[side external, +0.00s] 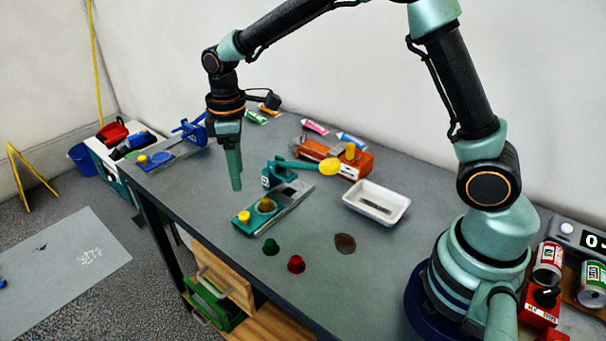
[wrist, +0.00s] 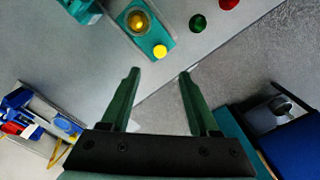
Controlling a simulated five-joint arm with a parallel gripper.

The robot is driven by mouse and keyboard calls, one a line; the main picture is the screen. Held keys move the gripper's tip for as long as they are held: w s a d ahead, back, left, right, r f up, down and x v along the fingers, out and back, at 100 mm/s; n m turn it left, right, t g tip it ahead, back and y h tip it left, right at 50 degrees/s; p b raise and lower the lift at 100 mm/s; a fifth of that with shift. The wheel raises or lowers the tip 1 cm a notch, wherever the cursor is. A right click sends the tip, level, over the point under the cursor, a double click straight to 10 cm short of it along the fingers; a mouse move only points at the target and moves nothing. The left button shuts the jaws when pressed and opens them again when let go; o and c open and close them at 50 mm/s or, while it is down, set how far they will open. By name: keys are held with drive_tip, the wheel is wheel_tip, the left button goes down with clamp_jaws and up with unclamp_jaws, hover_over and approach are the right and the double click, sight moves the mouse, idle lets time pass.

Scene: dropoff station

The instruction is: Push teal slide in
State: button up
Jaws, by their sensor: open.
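The teal slide (side external: 247,221) is the flat plate at the near left end of a grey press-like fixture (side external: 295,191) on the table. It carries a yellow knob (side external: 244,216) and a round seat with a yellow piece (side external: 266,205). A teal lever with a yellow end (side external: 329,166) rises from the fixture's far side. In the wrist view the slide (wrist: 150,33) and its yellow knob (wrist: 160,51) lie beyond the fingertips. My gripper (side external: 234,187) points down above the table, left of the fixture, touching nothing visible. In the wrist view its fingers (wrist: 160,72) are apart and empty.
A blue fixture (side external: 165,158) stands at the table's far left and an orange one (side external: 345,160) behind. A white tray (side external: 376,204) is to the right. A green piece (side external: 271,247), red piece (side external: 296,264) and brown patch (side external: 345,243) lie in front.

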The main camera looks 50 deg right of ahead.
sight(244, 214)
wheel_tip(244, 214, down, 11)
drive_tip(key=shift+r, duration=0.1)
idle(0.3)
clamp_jaws()
idle(1.4)
